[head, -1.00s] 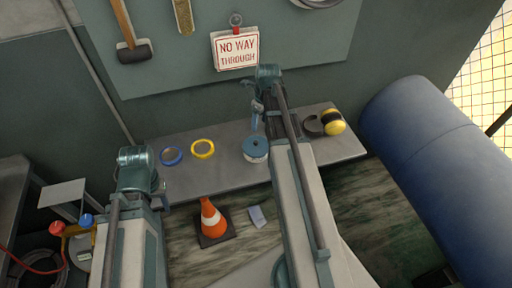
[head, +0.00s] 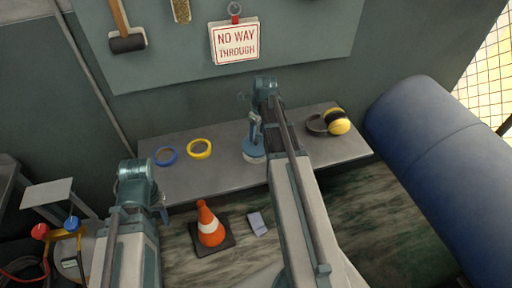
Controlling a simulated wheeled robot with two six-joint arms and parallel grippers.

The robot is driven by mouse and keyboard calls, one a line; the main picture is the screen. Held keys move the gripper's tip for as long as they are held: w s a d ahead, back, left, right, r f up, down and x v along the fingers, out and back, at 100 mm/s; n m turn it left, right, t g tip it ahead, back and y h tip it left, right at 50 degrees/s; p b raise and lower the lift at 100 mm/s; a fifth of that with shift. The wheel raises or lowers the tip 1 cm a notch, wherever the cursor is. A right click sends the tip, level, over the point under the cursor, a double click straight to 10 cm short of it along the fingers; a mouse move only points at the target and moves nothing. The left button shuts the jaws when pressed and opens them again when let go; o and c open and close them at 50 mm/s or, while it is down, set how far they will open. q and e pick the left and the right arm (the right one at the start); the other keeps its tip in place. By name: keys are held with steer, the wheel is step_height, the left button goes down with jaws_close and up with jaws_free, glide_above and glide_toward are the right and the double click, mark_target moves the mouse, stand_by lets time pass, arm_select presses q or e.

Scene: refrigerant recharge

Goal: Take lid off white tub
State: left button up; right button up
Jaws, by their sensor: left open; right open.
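The white tub (head: 256,160) stands on the grey bench, and only a thin pale part of it shows below its blue lid (head: 247,149). The lid is on the tub. My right gripper (head: 254,138) is open, pointing down right over the lid and covering part of it. I cannot tell whether its fingers touch the lid. My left gripper (head: 162,205) is at the bench's front left, mostly hidden by its own arm, open and well away from the tub.
On the bench (head: 215,178), a blue tape ring (head: 166,156) and a yellow one (head: 199,149) lie left of the tub, with yellow ear defenders (head: 337,122) to the right. An orange cone (head: 209,225) stands on the floor. A large blue cylinder (head: 435,140) fills the right.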

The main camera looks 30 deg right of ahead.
mark_target(256, 140)
steer(key=f+b, duration=0.3)
steer(key=f, duration=0.1)
steer(key=shift+w, duration=0.25)
steer(key=shift+r, duration=0.1)
steer(key=shift+r, duration=0.1)
jaws_close()
